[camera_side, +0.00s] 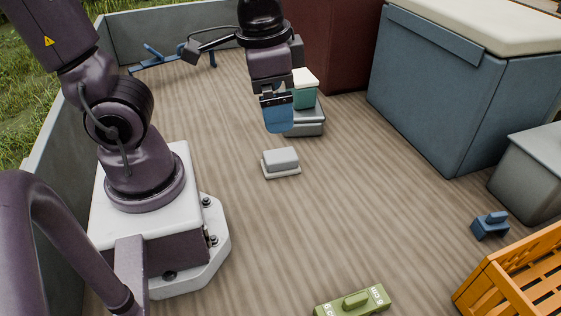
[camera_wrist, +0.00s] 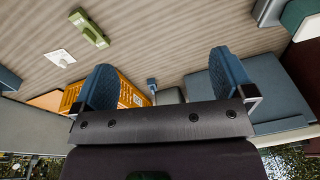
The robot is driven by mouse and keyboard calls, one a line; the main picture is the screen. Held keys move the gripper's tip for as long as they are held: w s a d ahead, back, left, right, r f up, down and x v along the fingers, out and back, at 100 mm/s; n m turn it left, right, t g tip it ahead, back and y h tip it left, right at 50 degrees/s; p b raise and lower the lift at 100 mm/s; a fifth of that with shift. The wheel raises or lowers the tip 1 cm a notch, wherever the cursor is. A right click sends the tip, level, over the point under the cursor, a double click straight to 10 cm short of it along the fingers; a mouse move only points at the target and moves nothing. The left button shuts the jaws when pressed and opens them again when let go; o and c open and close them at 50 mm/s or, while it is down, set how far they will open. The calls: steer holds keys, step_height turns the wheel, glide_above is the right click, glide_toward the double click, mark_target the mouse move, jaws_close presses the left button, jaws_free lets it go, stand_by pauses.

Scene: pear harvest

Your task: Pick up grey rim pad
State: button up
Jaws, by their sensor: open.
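A small light-grey block on a pale, thin base, which I take to be the grey rim pad (camera_side: 281,158), lies flat on the striped floor in the middle of the side view.
A grey block (camera_side: 308,127) with a teal, white-topped box (camera_side: 304,92) stands behind my gripper. A blue cooler (camera_side: 425,95), grey bin (camera_side: 530,175) and orange crate (camera_side: 515,275) line the right. A green labelled block (camera_side: 352,302) lies in front. The floor around the pad is clear.

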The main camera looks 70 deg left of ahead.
step_height(320, 180, down, 8)
steer(key=m+g+y, duration=0.3)
steer(key=m+g, duration=0.1)
steer(key=m+t+y, duration=0.1)
steer(key=m+y, duration=0.9)
steer(key=m, duration=0.1)
glide_toward(282, 157)
steer(key=s, duration=0.1)
steer(key=s+d, duration=0.1)
steer(key=s, duration=0.3)
steer(key=shift+d+r, duration=0.3)
steer(key=shift+r, duration=0.05)
steer(key=w+m+t, duration=0.1)
steer(key=w+t, duration=0.1)
steer(key=shift+w+a+m, duration=0.1)
steer(key=shift+w+m, duration=0.2)
steer(key=shift+w, duration=0.05)
steer(key=shift+w+a, duration=0.15)
steer(key=shift+a, duration=0.15)
steer(key=x, duration=0.6)
steer(key=shift+w+a+f, duration=0.1)
steer(key=shift+a, duration=0.2)
steer(key=shift+f+x, duration=0.2)
steer(key=shift+x, duration=2.6)
steer(key=shift+w+d, duration=0.1)
steer(key=shift+w, duration=0.1)
steer(key=c, duration=0.8)
